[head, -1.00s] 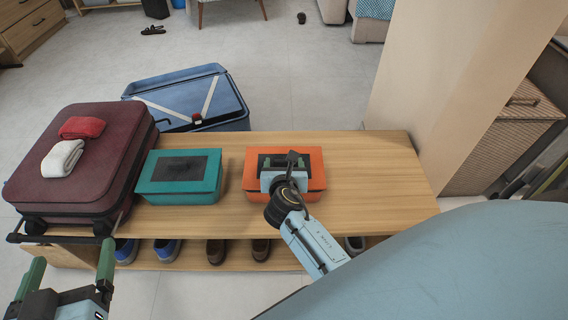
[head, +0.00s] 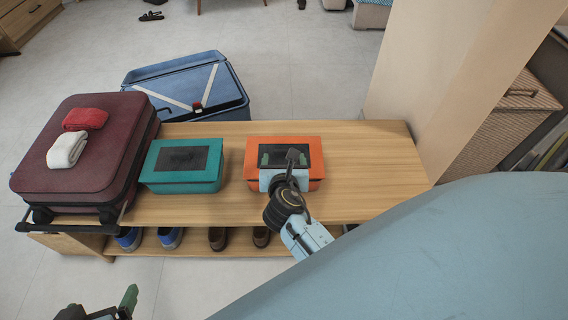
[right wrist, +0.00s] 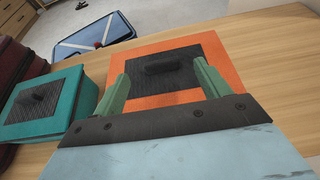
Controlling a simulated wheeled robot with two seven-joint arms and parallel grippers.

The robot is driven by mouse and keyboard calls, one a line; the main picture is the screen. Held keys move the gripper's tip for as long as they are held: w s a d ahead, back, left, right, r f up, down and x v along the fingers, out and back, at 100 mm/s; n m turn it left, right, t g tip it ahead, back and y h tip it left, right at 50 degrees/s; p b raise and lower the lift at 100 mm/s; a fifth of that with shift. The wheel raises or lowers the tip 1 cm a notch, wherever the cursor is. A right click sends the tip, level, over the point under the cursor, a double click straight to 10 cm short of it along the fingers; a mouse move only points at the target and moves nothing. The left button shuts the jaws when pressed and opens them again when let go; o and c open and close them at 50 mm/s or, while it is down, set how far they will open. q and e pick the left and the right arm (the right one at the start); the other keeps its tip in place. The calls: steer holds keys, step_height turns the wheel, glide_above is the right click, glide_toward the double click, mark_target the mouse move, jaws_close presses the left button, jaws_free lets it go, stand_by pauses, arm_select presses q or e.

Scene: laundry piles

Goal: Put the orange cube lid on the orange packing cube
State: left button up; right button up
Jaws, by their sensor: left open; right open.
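The orange cube lid (head: 256,143), with a dark panel, lies on top of the orange packing cube (head: 253,185) on the wooden bench. A dark seam shows between them at the front left; part of the front is hidden by my right arm. My right gripper (head: 285,157) is open over the lid. In the right wrist view its green fingers stand apart on either side of the lid's dark handle (right wrist: 172,66); I cannot tell whether they touch the lid. My left gripper (head: 128,294) is open at the bottom left, partly out of the picture, away from the cube.
A teal packing cube (head: 158,177) with its lid on stands to the left. A maroon suitcase (head: 100,130) carries red and white folded cloths. A blue suitcase (head: 225,95) is behind the bench (head: 375,165). Shoes sit on the shelf below. The bench's right end is clear.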

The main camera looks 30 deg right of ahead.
arm_select(q)
steer(key=s+a+f+g+y+p, duration=0.1)
steer(key=s+a+f+g+p, duration=0.1)
steer(key=s, duration=0.5)
step_height(320, 180, down, 3)
steer(key=a+g, duration=0.1)
steer(key=g, duration=0.2)
steer(key=shift+s+a+r+g+y, duration=0.15)
steer(key=shift+s+a+g+y, duration=0.05)
steer(key=shift+s+g+y, duration=0.1)
arm_select(e)
steer(key=s+a+r+m+g+y, duration=0.2)
steer(key=s+m+g+y, duration=0.1)
steer(key=s+m, duration=0.8)
steer(key=s+a+r+m+g+y, duration=0.1)
steer(key=s+m+g+y, duration=0.3)
steer(key=s+m, duration=0.7)
steer(key=a+m, duration=0.1)
steer(key=m, duration=0.4)
steer(key=shift+a+r+g, duration=0.25)
steer(key=shift+r+g, duration=0.1)
steer(key=shift+g, duration=0.05)
arm_select(q)
steer(key=shift+p, duration=0.35)
arm_select(e)
steer(key=shift+w, duration=0.1)
